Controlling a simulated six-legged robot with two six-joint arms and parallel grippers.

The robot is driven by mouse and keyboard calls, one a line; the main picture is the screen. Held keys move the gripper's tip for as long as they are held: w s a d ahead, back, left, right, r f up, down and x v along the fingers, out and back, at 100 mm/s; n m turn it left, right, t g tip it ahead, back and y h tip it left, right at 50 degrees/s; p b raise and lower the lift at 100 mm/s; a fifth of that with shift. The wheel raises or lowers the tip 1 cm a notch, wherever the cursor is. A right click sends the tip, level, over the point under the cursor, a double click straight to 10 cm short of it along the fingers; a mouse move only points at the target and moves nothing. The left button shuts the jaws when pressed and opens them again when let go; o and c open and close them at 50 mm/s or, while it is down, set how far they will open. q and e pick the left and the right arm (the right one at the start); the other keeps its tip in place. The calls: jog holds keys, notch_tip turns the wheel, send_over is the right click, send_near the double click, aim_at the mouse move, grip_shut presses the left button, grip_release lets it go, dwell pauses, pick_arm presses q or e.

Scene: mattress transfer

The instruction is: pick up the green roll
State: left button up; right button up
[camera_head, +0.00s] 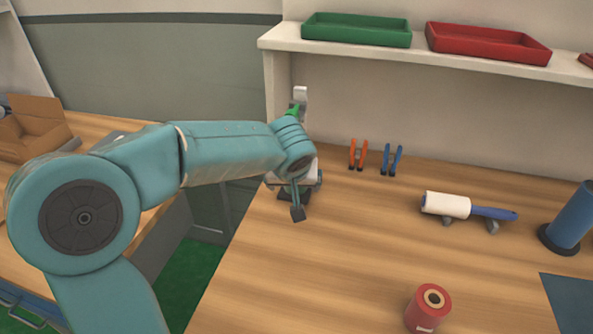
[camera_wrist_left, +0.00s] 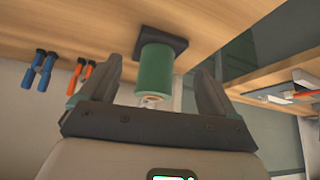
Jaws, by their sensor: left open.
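The green roll (camera_wrist_left: 156,72) stands on a dark square base (camera_wrist_left: 160,42) on the wooden table in the left wrist view. My left gripper (camera_wrist_left: 158,82) is open, with one finger on either side of the roll in that view. I see gaps between the fingers and the roll, and no grip on it. In the head view my left gripper (camera_head: 299,198) is low over the table's left edge. My wrist and fingers hide the roll there. My right gripper is not in view.
A red roll (camera_head: 428,308) stands at the front, and a blue roll (camera_head: 570,215) at the right. A lint roller (camera_head: 447,205), orange pliers (camera_head: 358,155) and blue pliers (camera_head: 391,160) are on the table. A shelf (camera_head: 420,62) holds green and red trays. The table's middle is clear.

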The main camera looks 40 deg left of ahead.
pick_arm(q)
jog(key=w+a, duration=0.1)
jog(key=w+a+p, duration=0.1)
jog(key=w, duration=0.1)
jog(key=w+a+p, duration=0.1)
jog(key=w+a, duration=0.1)
jog(key=shift+a+f, duration=0.1)
jog(key=shift+f, duration=0.35)
jog(key=c, duration=1.2)
jog(key=shift+c, duration=0.8)
jog(key=shift+r, duration=0.1)
